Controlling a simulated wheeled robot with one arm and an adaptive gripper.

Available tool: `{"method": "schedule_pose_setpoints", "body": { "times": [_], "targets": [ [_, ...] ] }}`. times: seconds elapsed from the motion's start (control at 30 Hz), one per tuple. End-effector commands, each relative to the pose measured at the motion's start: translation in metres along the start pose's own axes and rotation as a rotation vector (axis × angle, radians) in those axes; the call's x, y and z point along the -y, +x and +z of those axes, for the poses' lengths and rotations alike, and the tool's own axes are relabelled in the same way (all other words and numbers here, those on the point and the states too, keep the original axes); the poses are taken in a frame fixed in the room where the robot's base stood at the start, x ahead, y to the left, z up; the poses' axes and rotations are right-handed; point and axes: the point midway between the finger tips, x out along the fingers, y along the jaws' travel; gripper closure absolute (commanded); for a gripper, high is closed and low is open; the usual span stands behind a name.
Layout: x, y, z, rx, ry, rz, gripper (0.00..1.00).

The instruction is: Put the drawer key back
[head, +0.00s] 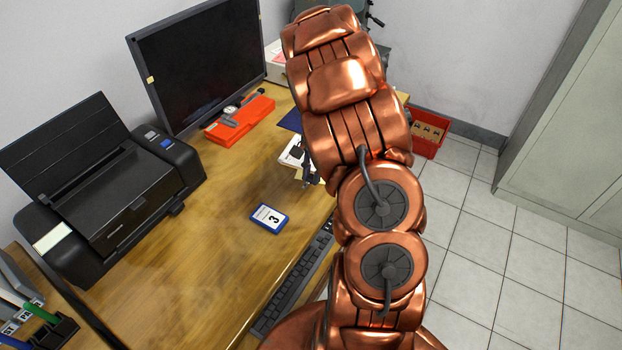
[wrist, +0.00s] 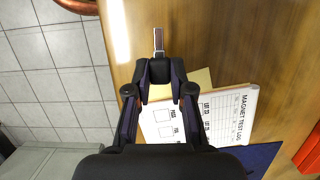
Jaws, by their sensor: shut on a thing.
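My gripper (wrist: 160,68) is shut on a small, narrow metallic piece, which looks like the drawer key (wrist: 158,40). The piece sticks out beyond the fingertips, over the wooden desk (wrist: 205,35) near its edge. In the head view my gripper (head: 308,178) is small and partly hidden by my copper arm, and the held piece cannot be made out there. No drawer or key holder can be clearly identified.
A magnet test log (wrist: 232,115) and a yellow sheet (wrist: 203,77) lie under my gripper. A red box (head: 428,147) stands beyond.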

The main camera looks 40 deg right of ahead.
Motion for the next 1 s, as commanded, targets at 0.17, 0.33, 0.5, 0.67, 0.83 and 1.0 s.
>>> {"method": "schedule_pose_setpoints", "body": {
  "times": [0.17,0.33,0.5,0.67,0.83,1.0],
  "targets": [
    [0.006,0.002,-0.004,0.002,-0.001,0.001,1.00],
    [0.004,0.024,-0.007,0.006,0.001,0.003,1.00],
    [0.004,0.035,-0.011,0.001,0.001,0.001,1.00],
    [0.005,0.034,-0.011,0.000,0.000,0.000,1.00],
    [0.005,0.038,-0.012,0.001,0.000,0.000,1.00],
    [0.005,0.042,-0.013,0.000,-0.001,0.001,1.00]
  ]
}}
